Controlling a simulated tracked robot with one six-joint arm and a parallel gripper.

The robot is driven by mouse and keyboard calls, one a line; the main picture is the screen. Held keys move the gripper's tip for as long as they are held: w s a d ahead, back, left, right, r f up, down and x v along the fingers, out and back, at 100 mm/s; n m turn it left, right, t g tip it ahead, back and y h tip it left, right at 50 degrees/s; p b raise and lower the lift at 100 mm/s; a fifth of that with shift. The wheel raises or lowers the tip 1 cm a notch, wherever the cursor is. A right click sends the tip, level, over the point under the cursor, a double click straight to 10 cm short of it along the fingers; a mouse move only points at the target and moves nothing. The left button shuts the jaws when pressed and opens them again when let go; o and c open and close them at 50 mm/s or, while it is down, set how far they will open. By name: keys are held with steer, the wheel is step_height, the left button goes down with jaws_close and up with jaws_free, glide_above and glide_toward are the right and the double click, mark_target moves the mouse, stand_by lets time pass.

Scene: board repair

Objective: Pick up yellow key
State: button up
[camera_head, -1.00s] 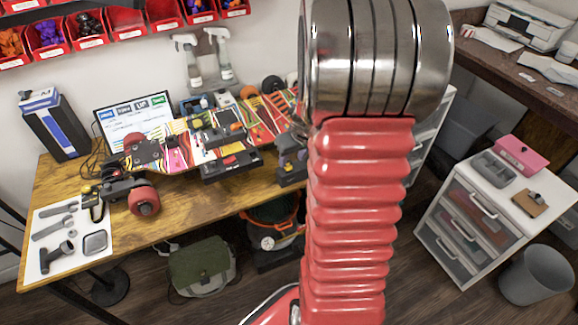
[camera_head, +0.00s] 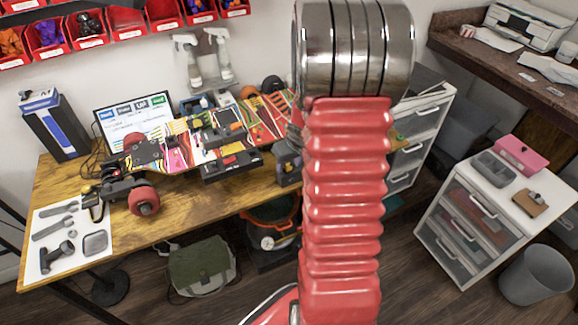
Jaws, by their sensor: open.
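I cannot make out a yellow key for certain in this view. A small black and yellow item (camera_head: 96,211) lies at the left of the wooden table, beside the board's wheel, but it is too small to identify. The colourful board (camera_head: 175,155) lies along the table with its wheels and parts. My red ribbed arm with its metal rings stands in the middle of the view and hides part of the table's right end. My gripper is outside the frame.
A white mat with grey tools (camera_head: 50,268) lies on the table's left end. A screen (camera_head: 135,115) and a dark box (camera_head: 55,125) stand behind. A white drawer unit (camera_head: 470,262) with a pink box (camera_head: 522,155) and a grey bin (camera_head: 536,274) stand at right.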

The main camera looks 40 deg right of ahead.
steer(key=shift+c, duration=0.6)
jaws_close()
